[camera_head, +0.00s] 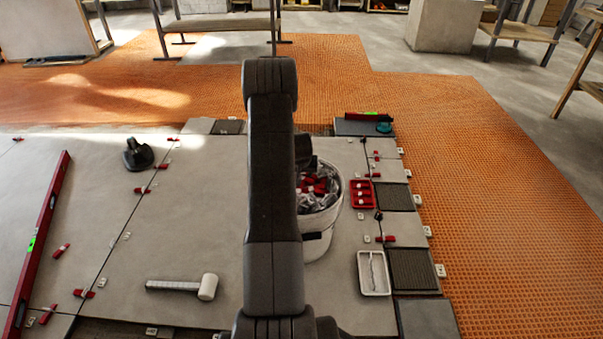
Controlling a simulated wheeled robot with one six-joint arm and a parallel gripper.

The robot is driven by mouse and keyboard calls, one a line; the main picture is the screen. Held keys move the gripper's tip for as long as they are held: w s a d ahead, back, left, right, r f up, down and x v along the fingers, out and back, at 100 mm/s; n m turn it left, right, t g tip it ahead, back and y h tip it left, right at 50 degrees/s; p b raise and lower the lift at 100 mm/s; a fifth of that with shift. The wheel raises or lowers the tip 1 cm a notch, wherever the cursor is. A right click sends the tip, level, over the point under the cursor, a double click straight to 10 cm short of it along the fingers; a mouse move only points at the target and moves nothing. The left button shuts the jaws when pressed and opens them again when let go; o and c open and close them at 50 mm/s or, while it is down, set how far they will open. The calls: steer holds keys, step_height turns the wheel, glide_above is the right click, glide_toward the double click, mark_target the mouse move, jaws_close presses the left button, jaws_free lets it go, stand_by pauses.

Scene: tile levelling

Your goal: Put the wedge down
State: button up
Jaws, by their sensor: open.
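Several red wedges sit in clips along the tile joints, such as one at the left joint (142,190) and one at the right joint (385,239). A white bucket (318,246) stands just right of my arm, with red wedges (322,186) and grey-white pieces inside. My gripper (306,165) shows only as a dark part beside my arm, at the bucket's far left rim. It is open; my arm hides most of it, and I see no wedge between its jaws. I cannot tell its height above the bucket.
A white mallet (185,286), a dark suction cup (138,155) and a long red level (40,240) lie on the grey tiles. A red tray (362,195) and a white tray (373,273) lie right of the bucket. Orange matting (500,180) is clear at right.

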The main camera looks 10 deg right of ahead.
step_height(320, 180, up, 7)
steer(key=p, duration=0.3)
stand_by(0.4)
